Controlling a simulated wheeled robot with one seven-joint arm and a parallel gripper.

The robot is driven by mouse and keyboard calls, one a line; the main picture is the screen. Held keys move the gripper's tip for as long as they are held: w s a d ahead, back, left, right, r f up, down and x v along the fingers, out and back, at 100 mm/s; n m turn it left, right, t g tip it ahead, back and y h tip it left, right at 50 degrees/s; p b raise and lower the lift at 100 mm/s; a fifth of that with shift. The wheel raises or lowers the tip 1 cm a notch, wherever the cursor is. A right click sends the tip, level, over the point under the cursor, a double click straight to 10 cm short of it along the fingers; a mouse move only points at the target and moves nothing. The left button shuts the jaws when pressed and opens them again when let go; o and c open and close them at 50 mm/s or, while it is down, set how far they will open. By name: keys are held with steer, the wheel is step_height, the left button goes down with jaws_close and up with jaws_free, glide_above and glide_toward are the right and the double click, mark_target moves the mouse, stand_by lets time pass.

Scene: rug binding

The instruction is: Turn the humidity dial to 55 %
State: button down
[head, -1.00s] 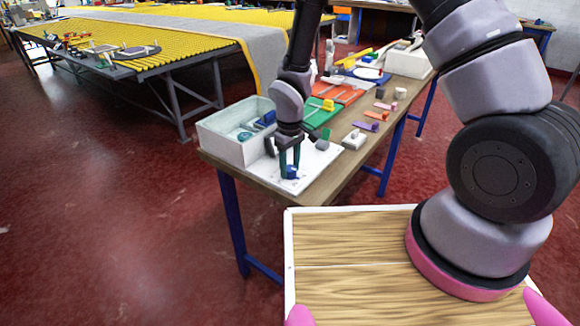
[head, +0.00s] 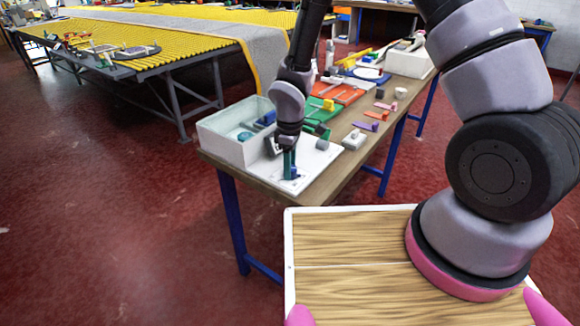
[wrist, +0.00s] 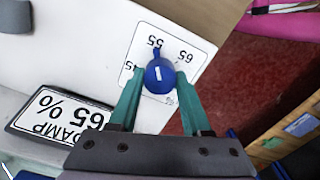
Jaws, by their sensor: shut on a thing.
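My gripper (wrist: 161,80) is shut on the knob, one green finger on each side. In the head view my gripper (head: 289,174) reaches down to the white board (head: 318,162), and a bit of the blue knob (head: 295,171) shows beside the fingers.
A plaque reading "DAMP 65 %" (wrist: 62,115) lies left of the dial. In the head view a white bin (head: 222,142) stands left of my gripper, and a grey-ended green part (head: 322,143) stands right. Several small items lie further along the bench.

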steer(key=shift+c, duration=1.8)
jaws_free()
steer(key=shift+r, duration=0.1)
step_height(320, 180, up, 11)
steer(key=shift+f, duration=0.2)
steer(key=shift+r, duration=0.1)
